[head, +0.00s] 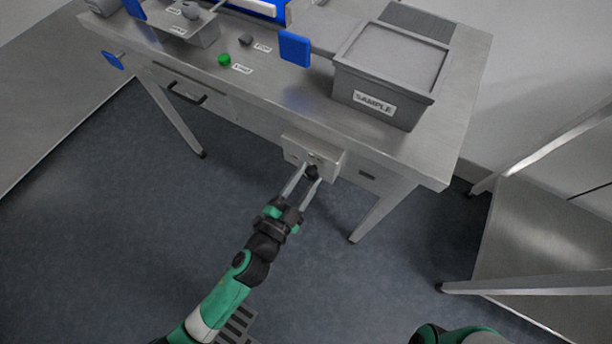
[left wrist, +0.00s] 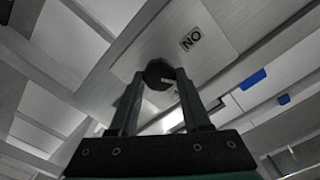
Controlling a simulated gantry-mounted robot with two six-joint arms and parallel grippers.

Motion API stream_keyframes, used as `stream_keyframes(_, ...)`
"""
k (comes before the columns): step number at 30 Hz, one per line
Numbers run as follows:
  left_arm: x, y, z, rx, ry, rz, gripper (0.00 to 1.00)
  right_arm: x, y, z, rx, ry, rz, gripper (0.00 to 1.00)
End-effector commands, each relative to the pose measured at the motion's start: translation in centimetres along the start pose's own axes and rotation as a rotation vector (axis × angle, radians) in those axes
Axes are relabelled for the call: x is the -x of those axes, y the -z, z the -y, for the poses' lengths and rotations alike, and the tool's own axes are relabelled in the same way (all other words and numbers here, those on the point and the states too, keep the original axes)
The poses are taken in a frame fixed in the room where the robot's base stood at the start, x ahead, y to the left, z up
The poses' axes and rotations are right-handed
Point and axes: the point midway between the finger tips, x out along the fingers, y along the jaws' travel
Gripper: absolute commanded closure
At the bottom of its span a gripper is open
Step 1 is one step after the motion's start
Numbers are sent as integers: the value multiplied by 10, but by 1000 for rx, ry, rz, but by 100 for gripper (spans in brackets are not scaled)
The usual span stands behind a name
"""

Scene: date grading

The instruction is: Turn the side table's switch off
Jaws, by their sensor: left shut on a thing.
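The switch is a dark round knob (head: 312,171) on a pale metal box (head: 327,155) fixed to the front of the steel table. It also shows in the left wrist view as a black knob (left wrist: 157,70) with a white mark. A label reading ON upside down (left wrist: 190,39) is on the panel beside it. My left gripper (head: 309,179) has its two fingers on either side of the knob and is shut on it. The fingers hide part of the knob, and I cannot tell its exact setting. My right gripper is out of view.
The steel table (head: 300,95) carries a grey bin labelled SAMPLE (head: 385,75), a green button (head: 224,60) and a dark button (head: 246,40). A drawer handle (head: 187,93) is left of the box. Another steel table (head: 545,230) stands at the right.

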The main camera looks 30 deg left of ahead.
Motion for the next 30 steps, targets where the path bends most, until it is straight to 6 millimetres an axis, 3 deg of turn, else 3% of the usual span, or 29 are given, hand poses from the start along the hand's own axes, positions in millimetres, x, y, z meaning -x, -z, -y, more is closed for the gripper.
stream_keyframes(15,0,0,-1,-437,-1,0,100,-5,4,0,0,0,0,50)
stream_keyframes(30,0,0,-2,-590,0,0,100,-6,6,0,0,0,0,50)
